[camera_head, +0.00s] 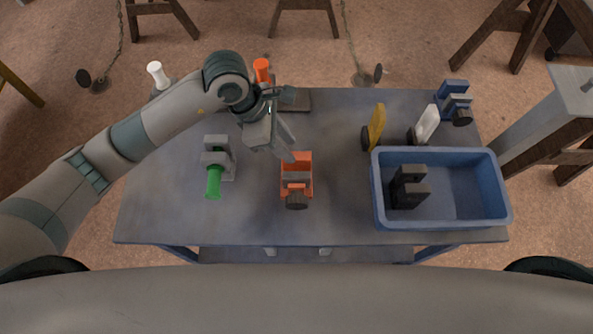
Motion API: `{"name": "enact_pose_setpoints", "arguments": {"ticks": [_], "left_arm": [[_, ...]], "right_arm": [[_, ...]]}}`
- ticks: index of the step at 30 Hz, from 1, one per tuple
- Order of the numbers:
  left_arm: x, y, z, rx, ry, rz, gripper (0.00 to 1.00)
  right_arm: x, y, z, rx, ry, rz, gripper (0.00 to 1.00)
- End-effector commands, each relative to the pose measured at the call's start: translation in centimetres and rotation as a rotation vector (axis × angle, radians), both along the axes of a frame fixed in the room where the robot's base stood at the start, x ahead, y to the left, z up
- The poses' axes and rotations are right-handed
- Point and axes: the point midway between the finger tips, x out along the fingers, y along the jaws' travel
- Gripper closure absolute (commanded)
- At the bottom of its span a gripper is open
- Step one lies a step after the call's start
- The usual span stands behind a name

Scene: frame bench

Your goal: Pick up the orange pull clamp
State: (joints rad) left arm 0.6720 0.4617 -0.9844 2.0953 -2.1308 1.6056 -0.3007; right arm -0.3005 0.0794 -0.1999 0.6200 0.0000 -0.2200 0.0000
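An orange clamp (305,185) with a dark knob at its near end lies on the grey-blue bench (340,225), near its middle. My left gripper (291,150) reaches in from the upper left, with its fingertips just above and beside the far end of this clamp. Its two fingers look apart, with nothing seen between them. Whether a finger touches the clamp cannot be told. Another clamp with an orange-red handle (262,71) stands at the back edge, partly hidden behind my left arm. My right gripper is not in view.
A green-handled clamp (214,180) stands to the left, and a white-handled one (156,73) at the back left. Yellow (377,126), white (427,123) and blue (454,101) tools stand at the back right. A blue bin (465,222) holds a black clamp (406,189). The front left is clear.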

Motion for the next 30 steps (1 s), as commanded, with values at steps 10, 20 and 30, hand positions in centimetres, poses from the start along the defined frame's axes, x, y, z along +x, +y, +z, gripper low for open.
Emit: {"name": "enact_pose_setpoints", "arguments": {"ticks": [10, 20, 30], "left_arm": [[-0.3, -1.1, -1.5, 0.0, 0.005, 0.002, 0.7], [-0.3, -2.3, -4.5, 0.0, 0.003, 0.001, 0.7], [-0.3, -2.4, -4.6, 0.0, 0.0, 0.001, 0.7]], "right_arm": [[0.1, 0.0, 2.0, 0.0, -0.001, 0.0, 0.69], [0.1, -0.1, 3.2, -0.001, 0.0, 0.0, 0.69], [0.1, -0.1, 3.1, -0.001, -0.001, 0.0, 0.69]]}}
